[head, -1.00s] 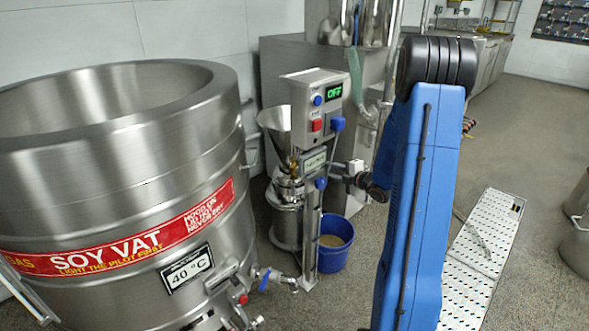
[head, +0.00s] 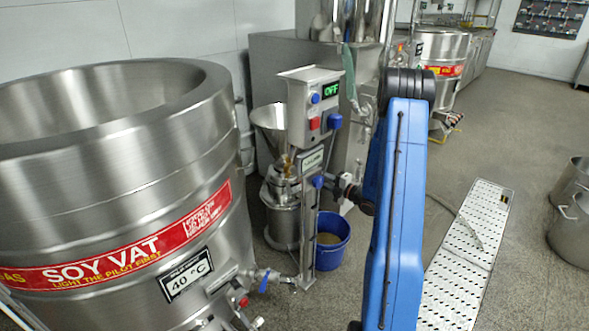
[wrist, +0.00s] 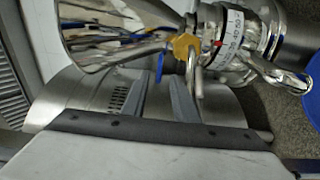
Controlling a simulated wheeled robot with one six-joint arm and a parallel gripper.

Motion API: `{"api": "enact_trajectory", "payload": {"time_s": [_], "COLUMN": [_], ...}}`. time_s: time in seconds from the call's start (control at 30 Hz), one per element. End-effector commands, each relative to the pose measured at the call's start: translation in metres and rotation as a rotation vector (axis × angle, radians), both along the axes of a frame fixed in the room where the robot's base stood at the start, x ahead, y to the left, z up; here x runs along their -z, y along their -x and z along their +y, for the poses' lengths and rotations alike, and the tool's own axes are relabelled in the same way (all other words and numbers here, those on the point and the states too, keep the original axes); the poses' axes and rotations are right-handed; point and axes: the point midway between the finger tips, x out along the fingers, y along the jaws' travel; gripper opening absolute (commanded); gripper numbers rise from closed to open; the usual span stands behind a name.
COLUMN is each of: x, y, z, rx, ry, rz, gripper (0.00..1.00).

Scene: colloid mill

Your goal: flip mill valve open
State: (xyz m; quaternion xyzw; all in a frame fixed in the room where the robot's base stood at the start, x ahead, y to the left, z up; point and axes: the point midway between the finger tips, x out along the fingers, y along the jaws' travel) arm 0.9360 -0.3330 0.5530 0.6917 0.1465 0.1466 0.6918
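The colloid mill stands right of the soy vat, with a grey control box (head: 312,100) showing OFF and a steel hopper (head: 268,120). The brass mill valve (head: 287,164) sits below the hopper; it also shows in the wrist view (wrist: 186,46), with a thin blue lever (wrist: 160,64) hanging beside it. My gripper (wrist: 163,88) is open, its two grey fingers apart with nothing held between them. The fingertips point toward the valve and lever; I cannot tell how close. In the head view the fingers are hidden around the mill's post and my blue arm.
The soy vat (head: 120,200) fills the left side, with a blue-handled outlet at its lower right. A blue bucket (head: 333,242) stands on the floor by the mill post. A perforated floor plate (head: 465,260) and steel pots (head: 572,222) lie right; open floor surrounds them.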

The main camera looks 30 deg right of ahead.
Motion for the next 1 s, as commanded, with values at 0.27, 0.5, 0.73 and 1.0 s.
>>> {"api": "enact_trajectory", "payload": {"time_s": [0.27,0.5,0.73,1.0], "x": [-0.001,0.000,0.000,-0.001], "y": [-0.046,-0.083,-0.105,-0.111], "z": [0.021,0.037,0.047,0.049], "rx": [-0.002,-0.001,0.000,0.001], "ry": [0.001,0.000,0.000,0.000], "rz": [-0.001,0.000,0.000,0.000], "gripper": [0.27,0.27,0.27,0.27]}}
